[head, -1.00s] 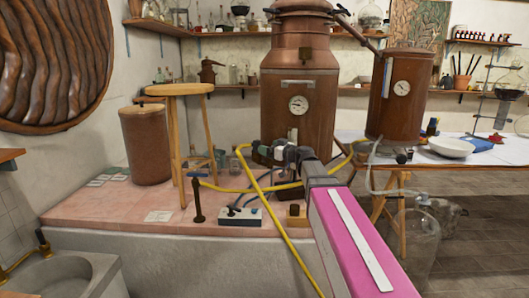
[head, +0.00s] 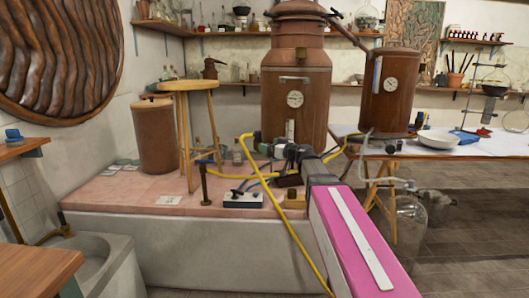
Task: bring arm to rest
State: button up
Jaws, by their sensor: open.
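My arm reaches forward from the lower right, its pink link with a white strip in front. Its grey and dark far end, with my gripper (head: 266,148), is in front of the large copper still (head: 295,105). The gripper is small and partly lost among dark parts and a yellow hose (head: 291,232), but it is open. I see no object held. Whether it touches the hose or the still I cannot tell.
A pink-tiled platform (head: 115,190) carries a wooden stool (head: 187,86), a brown drum (head: 157,140) and a switch box (head: 243,199). A second copper vessel (head: 388,95) stands right, above a glass jar (head: 405,222). A wooden tabletop (head: 35,272) is at lower left. Floor is bare at right.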

jog(key=s+d+f+m+g+h, duration=0.1)
jog(key=s+f+g, duration=0.15)
jog(key=f, duration=0.45)
jog(key=s+d+f+m+g+h, duration=0.1)
jog(key=s+f+g+h, duration=0.15)
jog(key=f, duration=0.45)
jog(key=s+d+f+m+g+h, duration=0.3)
jog(key=s+d+f+h, duration=0.2)
jog(key=s+f, duration=0.5)
jog(key=s+d+f+m+g+h, duration=0.4)
jog(key=s+d+f+h, duration=0.1)
jog(key=s+d+f, duration=0.4)
notch_tip(320, 180, down, 5)
jog(key=shift+s+d+r+m, duration=0.1)
jog(key=shift+s+d+m, duration=0.2)
jog(key=shift+s, duration=0.9)
jog(key=shift+a, duration=0.1)
